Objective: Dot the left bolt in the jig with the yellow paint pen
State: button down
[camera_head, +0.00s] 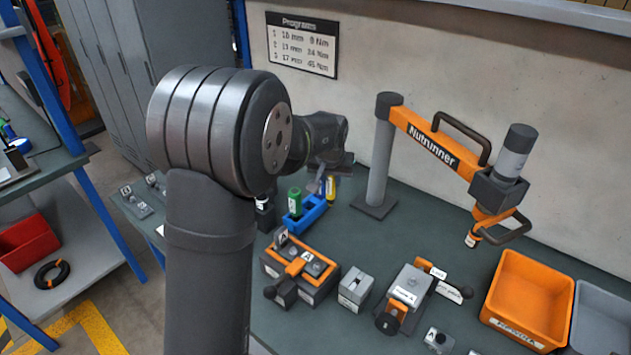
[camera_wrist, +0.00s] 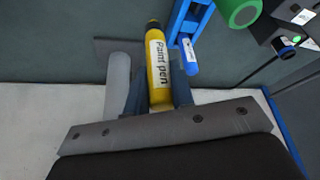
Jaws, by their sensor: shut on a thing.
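My gripper (camera_wrist: 158,92) is shut on the yellow paint pen (camera_wrist: 157,62), labelled "Paint pen", with its dark end pointing away from the jaws. In the head view, the yellow pen (camera_head: 330,187) shows below my gripper (camera_head: 328,172), by the right end of a blue tray (camera_head: 309,217). In the wrist view it lies beside the blue tray (camera_wrist: 181,23); I cannot tell its height. A dark block with an orange clamp (camera_head: 299,266), seemingly the jig, stands in front of the tray. Its bolts are too small to tell clearly.
A green item (camera_head: 294,202) stands in the tray, and a blue labelled item (camera_wrist: 190,57) is close beside the pen. The orange nutrunner arm (camera_head: 435,145) stands right. Another fixture (camera_head: 408,290), a grey block (camera_head: 355,288) and an orange bin (camera_head: 527,298) occupy the bench front.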

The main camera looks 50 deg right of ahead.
jog(key=s+a+r+y, duration=0.1)
jog(key=a+r, duration=0.1)
jog(key=a, duration=0.6)
jog(key=s+a+r+y, duration=0.1)
jog(key=a+r+y, duration=0.15)
jog(key=a, duration=0.55)
jog(key=shift+w+d+f+h, duration=0.1)
jog(key=shift+f+h, duration=0.1)
jog(key=shift+f, duration=0.8)
jog(key=shift+w+d+f+h, duration=0.1)
jog(key=shift+f+h, duration=0.05)
jog(key=shift+f, duration=0.8)
jog(key=shift+f, duration=0.6)
jog(key=shift+w+d+v, duration=0.1)
jog(key=shift+w+v, duration=0.05)
jog(key=shift+v, duration=0.85)
jog(key=shift+w+d+v, duration=0.1)
jog(key=shift+w+v, duration=0.1)
jog(key=shift+v, duration=0.75)
jog(key=shift+w+d+v, duration=0.1)
jog(key=shift+w+v, duration=0.05)
jog(key=shift+v, duration=0.85)
jog(key=shift+r, duration=0.1)
